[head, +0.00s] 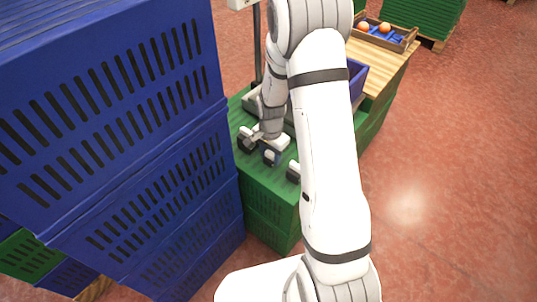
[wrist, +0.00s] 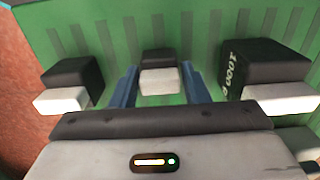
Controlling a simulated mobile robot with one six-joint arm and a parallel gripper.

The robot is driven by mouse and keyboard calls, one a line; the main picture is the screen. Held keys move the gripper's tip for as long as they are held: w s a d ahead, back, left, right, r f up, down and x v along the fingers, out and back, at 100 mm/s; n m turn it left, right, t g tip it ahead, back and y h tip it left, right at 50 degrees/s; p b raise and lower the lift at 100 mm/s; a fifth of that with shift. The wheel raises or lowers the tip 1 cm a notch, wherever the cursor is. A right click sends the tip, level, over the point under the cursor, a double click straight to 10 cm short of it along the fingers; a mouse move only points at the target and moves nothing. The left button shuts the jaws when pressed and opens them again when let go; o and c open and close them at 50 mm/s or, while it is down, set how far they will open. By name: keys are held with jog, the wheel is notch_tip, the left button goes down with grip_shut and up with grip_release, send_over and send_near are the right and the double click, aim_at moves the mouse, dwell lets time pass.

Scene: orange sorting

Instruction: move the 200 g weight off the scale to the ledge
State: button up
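A small weight (wrist: 158,80) with a dark part and a white part is centred between the two blue fingers of my gripper (wrist: 160,82) in the wrist view. The fingers sit close along both its sides; I cannot tell whether they press on it. Its label is not readable, so I cannot confirm it is the 200 g one. In the head view my gripper (head: 272,155) is low over the green crate top, which serves as the ledge (head: 262,180). The scale's grey body (head: 250,101) is partly hidden behind my arm.
A larger weight marked 1000 g (wrist: 275,65) stands right of my gripper in the wrist view, and another weight (wrist: 70,78) stands left. Stacked blue crates (head: 130,130) rise close on the left. A wooden tray with oranges (head: 402,47) is at the back.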

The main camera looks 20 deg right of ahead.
aim_at(271, 153)
jog(key=o, duration=0.3)
jog(key=shift+r, duration=0.1)
notch_tip(271, 153, up, 12)
jog(key=p, duration=0.3)
jog(key=s+r+n, duration=0.5)
jog(key=s+r, duration=0.2)
jog(key=s, duration=0.3)
jog(key=s+a+r+n+t, duration=0.1)
jog(key=s+r+n, duration=0.4)
jog(key=s, duration=0.5)
notch_tip(271, 153, up, 3)
jog(key=shift+s+a+f+n+t, duration=0.2)
jog(key=shift+s+n+t, duration=0.1)
jog(key=shift+s+n, duration=0.1)
jog(key=shift+d, duration=0.1)
jog(key=shift+w, duration=0.1)
